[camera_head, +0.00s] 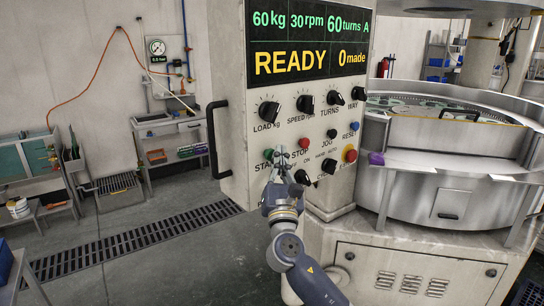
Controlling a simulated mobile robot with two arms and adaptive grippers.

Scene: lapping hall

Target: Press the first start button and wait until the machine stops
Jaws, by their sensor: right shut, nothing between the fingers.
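The control panel (236,120) of the machine stands in the middle, tilted in view. Its display (308,40) reads 60kg, 30rpm, 60turns A, READY and 0made. The green start button (268,155) is at the left of the button row, above its START label. The red stop button (304,143) is to its right. My right gripper (283,158) is shut and empty, with its fingertips just right of the green button, in front of the panel. I cannot tell whether the fingertips touch the panel. The round lapping machine (450,205) is at the right. My left gripper is not in view.
A black handle (214,140) sticks out at the panel's left edge. Shelves (35,175) stand by the left wall.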

